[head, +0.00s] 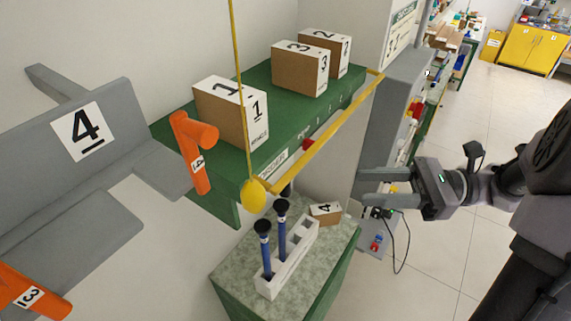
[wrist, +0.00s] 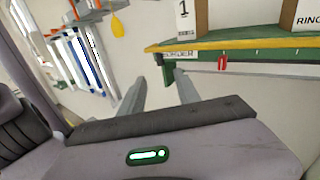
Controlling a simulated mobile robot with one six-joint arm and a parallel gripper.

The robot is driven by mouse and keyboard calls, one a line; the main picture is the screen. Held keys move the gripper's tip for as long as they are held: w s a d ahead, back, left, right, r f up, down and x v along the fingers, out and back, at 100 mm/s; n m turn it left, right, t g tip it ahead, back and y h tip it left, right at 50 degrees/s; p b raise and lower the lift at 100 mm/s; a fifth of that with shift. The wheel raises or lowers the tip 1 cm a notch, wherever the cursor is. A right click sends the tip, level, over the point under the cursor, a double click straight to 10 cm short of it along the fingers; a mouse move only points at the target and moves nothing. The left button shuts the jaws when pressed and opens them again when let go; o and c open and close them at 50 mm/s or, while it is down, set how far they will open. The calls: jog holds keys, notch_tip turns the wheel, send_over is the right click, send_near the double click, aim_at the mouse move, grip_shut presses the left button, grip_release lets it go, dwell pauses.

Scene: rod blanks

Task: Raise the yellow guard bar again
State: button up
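The yellow guard bar (head: 325,135) runs slantwise along the front of the green shelf (head: 215,150), at about the height of its top edge. It also shows in the wrist view (wrist: 240,43), along the shelf front. A thin yellow cord (head: 236,80) hangs down near the bar's near end, with a yellow knob (head: 253,196) at its bottom; the knob shows in the wrist view (wrist: 118,30). My gripper (head: 364,187) is open and empty, to the right of the bar and apart from it. Both fingers (wrist: 160,88) show in the wrist view with nothing between them.
Boxes numbered 1 (head: 225,112), 3 (head: 300,70) and 2 (head: 325,50) stand on the shelf. Below, a green stand (head: 228,275) bears a white rack (head: 290,262) with blue rods and a small box 4 (head: 325,212). An orange part (head: 195,150) juts out at left.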

aim_at(285, 195)
jog(key=a, duration=0.5)
jog(key=a+p, duration=0.1)
jog(key=a, duration=0.4)
jog(key=w+a+p, duration=0.1)
jog(key=a, duration=0.4)
jog(key=shift+a, duration=0.4)
grip_shut()
